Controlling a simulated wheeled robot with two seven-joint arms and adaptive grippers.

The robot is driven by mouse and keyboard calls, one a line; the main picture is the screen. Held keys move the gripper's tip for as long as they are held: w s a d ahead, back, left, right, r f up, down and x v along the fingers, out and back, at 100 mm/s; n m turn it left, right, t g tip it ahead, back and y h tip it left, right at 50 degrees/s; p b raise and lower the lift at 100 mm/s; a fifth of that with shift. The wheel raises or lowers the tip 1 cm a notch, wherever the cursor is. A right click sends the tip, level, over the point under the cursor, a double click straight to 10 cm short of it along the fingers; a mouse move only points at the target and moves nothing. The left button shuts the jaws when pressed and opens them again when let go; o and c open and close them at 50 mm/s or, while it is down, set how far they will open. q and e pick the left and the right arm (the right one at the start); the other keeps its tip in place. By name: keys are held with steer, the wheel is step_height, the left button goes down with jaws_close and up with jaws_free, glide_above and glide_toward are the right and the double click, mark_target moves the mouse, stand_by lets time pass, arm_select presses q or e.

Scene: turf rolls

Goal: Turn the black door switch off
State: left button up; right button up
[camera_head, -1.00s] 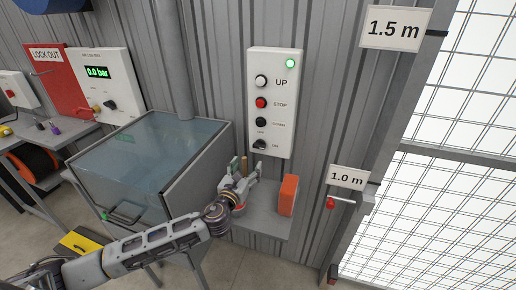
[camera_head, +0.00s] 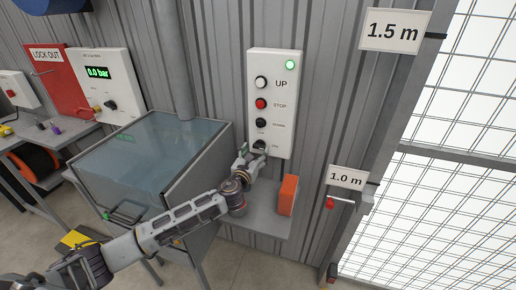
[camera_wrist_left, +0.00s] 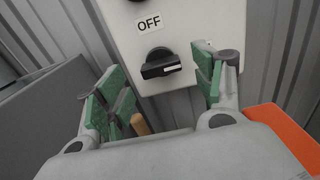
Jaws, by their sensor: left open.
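The black door switch (camera_head: 259,144) is a rotary knob at the bottom of a white control panel (camera_head: 285,105) on the corrugated wall. In the left wrist view the black switch (camera_wrist_left: 161,64) sits below a label reading OFF (camera_wrist_left: 149,22), its handle lying nearly crosswise. My left gripper (camera_head: 251,157) is just below and in front of the knob. In the left wrist view my open left gripper (camera_wrist_left: 160,82) has green-padded fingers to either side of the knob, with no contact visible. My right gripper is out of view.
A green lamp (camera_head: 290,64) is lit on the panel, above the UP button (camera_head: 261,82) and red STOP button (camera_head: 261,103). An orange block (camera_head: 288,195) stands on the shelf (camera_head: 262,222) below. A glass-topped cabinet (camera_head: 140,150) is left; a mesh gate (camera_head: 450,190) is right.

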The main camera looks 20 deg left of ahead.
mark_target(258, 148)
arm_select(q)
steer(key=shift+w, duration=1.75)
steer(key=shift+d, duration=0.1)
steer(key=c, duration=1)
